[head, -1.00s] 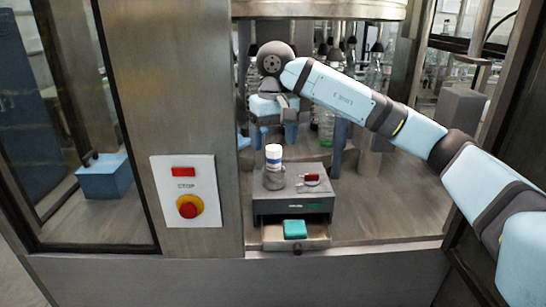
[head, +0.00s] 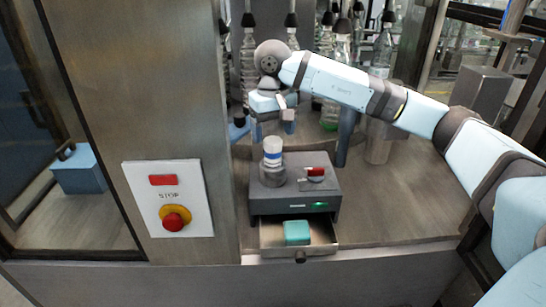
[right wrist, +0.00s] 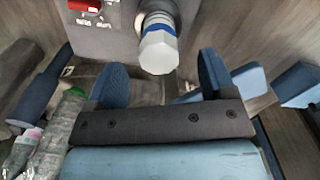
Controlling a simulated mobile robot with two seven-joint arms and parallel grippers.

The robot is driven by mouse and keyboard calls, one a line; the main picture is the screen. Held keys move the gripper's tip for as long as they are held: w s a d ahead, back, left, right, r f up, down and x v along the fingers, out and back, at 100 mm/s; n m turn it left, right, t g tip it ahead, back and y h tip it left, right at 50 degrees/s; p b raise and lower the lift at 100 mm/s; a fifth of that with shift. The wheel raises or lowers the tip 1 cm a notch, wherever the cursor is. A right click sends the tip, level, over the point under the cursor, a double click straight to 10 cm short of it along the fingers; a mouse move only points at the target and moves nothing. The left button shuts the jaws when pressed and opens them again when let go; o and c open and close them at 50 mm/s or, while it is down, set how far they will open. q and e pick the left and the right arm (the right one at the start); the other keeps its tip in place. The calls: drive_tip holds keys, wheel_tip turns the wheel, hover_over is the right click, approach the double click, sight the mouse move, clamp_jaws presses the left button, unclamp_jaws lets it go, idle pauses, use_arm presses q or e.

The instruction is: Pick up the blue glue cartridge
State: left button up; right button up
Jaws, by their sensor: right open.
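The glue cartridge (head: 272,152), white with a blue band, stands upright in a round grey holder (head: 272,176) on top of a dark grey box-shaped device (head: 295,200). My right gripper (head: 273,128) is open and empty, behind and above the cartridge in the head view. In the right wrist view, the cartridge (right wrist: 158,48) shows its white faceted end and blue band, just beyond and between the two spread blue fingers (right wrist: 160,75). I see no contact between fingers and cartridge. My left gripper is out of view.
A red switch (head: 316,172) sits on the device beside the holder. Below, an open drawer (head: 325,243) holds a teal block (head: 297,232). Several bottles (head: 330,112) stand behind my gripper. A metal post with a stop panel (head: 168,199) is on the left.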

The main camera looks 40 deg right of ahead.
sight(273, 151)
drive_tip(key=shift+f, duration=0.7)
drive_tip(key=f, duration=0.1)
drive_tip(key=f+p, duration=0.2)
drive_tip(key=f, duration=0.1)
drive_tip(key=shift+w+d+f, duration=0.1)
drive_tip(key=shift+w+d, duration=0.05)
drive_tip(key=shift+w, duration=0.15)
drive_tip(key=shift+f, duration=0.55)
drive_tip(key=shift+c, duration=1.3)
drive_tip(key=c, duration=0.8)
drive_tip(key=shift+c, duration=0.2)
drive_tip(key=shift+r, duration=0.1)
